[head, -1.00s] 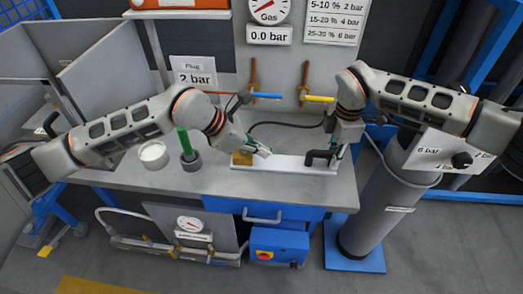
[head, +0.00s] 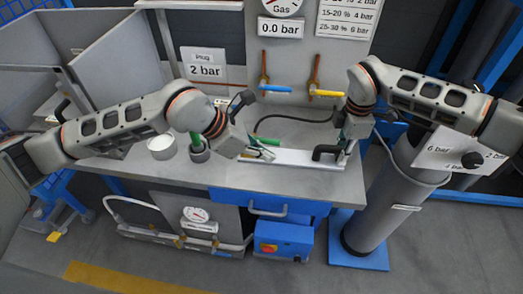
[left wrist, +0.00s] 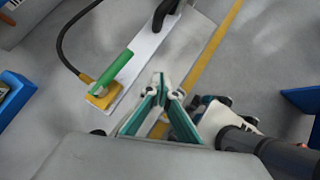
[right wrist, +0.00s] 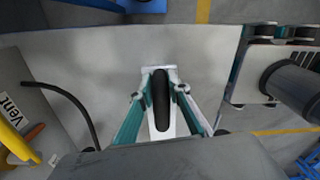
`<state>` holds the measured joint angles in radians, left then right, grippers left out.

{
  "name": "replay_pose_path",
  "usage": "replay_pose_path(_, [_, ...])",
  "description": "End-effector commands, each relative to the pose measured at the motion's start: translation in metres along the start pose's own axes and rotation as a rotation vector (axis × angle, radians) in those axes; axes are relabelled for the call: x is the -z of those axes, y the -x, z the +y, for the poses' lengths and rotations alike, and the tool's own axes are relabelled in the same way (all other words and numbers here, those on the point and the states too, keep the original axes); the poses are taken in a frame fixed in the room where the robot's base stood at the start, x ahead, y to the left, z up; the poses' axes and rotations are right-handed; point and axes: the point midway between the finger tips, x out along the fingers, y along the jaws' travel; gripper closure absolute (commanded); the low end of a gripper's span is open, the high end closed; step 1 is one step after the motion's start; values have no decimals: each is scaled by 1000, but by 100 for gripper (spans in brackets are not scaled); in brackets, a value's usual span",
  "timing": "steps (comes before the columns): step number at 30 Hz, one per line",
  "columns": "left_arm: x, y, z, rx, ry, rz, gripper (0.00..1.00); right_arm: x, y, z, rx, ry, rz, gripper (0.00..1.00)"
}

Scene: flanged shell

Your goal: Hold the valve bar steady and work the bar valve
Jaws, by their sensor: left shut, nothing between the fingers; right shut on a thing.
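The valve bar (head: 295,158) is a white bar lying on the bench; it also shows in the left wrist view (left wrist: 147,52). Its black handle (head: 324,152) is at the right end. My right gripper (right wrist: 161,85) is shut on this handle (right wrist: 161,100). At the bar's other end is a brass valve block (left wrist: 103,97) with a green lever (left wrist: 117,67) lying roughly along the bar. My left gripper (head: 266,155) is shut and empty, beside the valve end and on the front side of the bar. It hides the brass block in the head view.
A white cup (head: 160,147) and a grey holder (head: 199,154) with a green stick stand left on the bench. A black hose (left wrist: 62,40) runs from the brass block. Blue (head: 277,89) and yellow (head: 326,93) wall valves are behind. The bench front is clear.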

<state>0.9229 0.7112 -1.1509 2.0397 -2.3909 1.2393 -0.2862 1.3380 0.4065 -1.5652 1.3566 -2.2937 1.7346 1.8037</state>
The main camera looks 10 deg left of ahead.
Motion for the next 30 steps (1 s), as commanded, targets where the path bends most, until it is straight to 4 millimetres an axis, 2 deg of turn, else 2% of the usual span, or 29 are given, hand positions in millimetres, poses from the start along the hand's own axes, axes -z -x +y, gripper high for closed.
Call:
replay_pose_path(1, [-5, 11, -5, -4, -5, -5, 100, 0, -2, -1, 2, 3, -1, 100])
replay_pose_path(6, [-14, 40, -25, -4, -5, -5, 100, 0, -2, -1, 3, 3, -2, 100])
replay_pose_path(12, [-20, 61, -41, -3, -2, -3, 100, 0, -2, -1, 3, 3, -2, 100])
replay_pose_path(18, [-22, 69, -47, -3, -1, -3, 100, 0, -2, -1, 3, 3, -2, 100])
replay_pose_path(29, [-22, 69, -47, -3, -1, -2, 100, 0, -2, -1, 3, 2, -1, 100])
replay_pose_path(30, [-22, 69, -47, -3, -1, -2, 100, 0, -2, -1, 3, 2, -1, 73])
